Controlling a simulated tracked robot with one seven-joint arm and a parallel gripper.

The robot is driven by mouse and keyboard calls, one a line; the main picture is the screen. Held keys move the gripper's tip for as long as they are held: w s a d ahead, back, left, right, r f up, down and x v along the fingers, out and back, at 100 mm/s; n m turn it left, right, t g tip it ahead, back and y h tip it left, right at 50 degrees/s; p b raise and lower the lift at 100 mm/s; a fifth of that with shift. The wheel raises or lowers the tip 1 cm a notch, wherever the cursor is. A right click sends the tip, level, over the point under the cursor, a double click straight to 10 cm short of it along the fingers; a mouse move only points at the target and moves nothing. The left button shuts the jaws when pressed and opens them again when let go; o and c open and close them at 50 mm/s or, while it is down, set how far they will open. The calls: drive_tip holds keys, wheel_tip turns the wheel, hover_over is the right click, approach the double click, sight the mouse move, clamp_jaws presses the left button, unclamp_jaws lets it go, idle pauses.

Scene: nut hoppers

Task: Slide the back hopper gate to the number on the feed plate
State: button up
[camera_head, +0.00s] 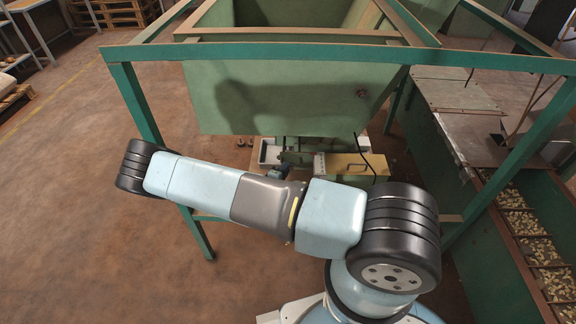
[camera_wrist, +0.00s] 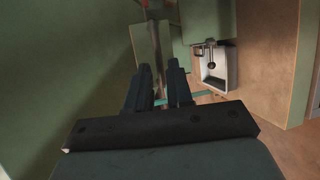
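The green hopper (camera_head: 290,95) hangs in a green frame in the head view. Below it is gate hardware (camera_head: 300,158) with a pale yellow plate (camera_head: 355,165) to its right; my arm hides part of this area. I cannot make out a feed plate number in either view. In the wrist view, my gripper (camera_wrist: 160,68) has its two dark fingers apart, with a visible gap. A grey upright bar (camera_wrist: 156,45) shows beyond and between the fingertips; I cannot tell whether they touch it. No gate handle is clearly identifiable.
A white tray (camera_wrist: 213,68) with a dark round-ended part is right of my fingers, beside a tan panel (camera_wrist: 267,60). Green frame bars (camera_head: 340,55) surround the hopper. A conveyor with nuts (camera_head: 535,250) runs along the right. Floor at left is open.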

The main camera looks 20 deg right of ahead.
drive_tip(key=shift+x, duration=2.35)
drive_tip(key=shift+c, duration=0.3)
clamp_jaws()
